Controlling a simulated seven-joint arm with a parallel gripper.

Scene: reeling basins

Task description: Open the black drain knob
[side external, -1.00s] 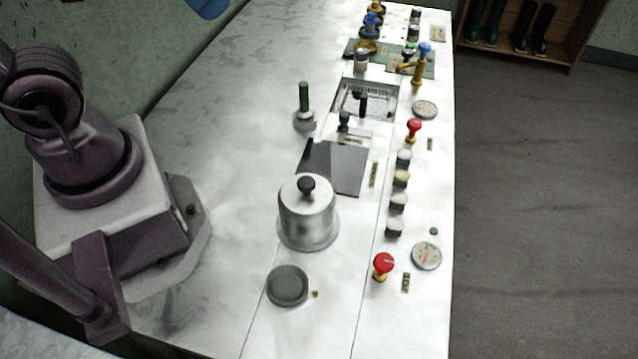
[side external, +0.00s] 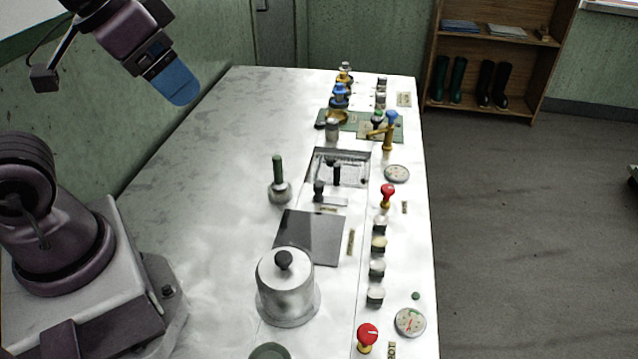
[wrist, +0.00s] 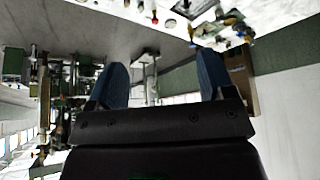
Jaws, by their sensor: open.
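Several black knobs show in the side view. One upright black knob (side external: 337,173) stands at the sunken basin (side external: 318,160). Another black knob (side external: 319,191) stands just in front of it, beside a small metal plate. A third, round black knob (side external: 284,260) tops the metal lidded pot. I cannot tell from the labels which one is the drain knob. My gripper (side external: 178,84) is raised at the upper left, well away from all of them. In the wrist view my gripper (wrist: 162,78) shows two blue fingers spread apart with nothing between them.
A metal pot (side external: 288,295), a dark flat plate (side external: 310,238) and a green-handled tool (side external: 278,180) stand on the counter. Red knobs (side external: 388,193) (side external: 368,335), pale knobs and gauges (side external: 397,173) line the right edge. The left counter (side external: 215,150) is clear.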

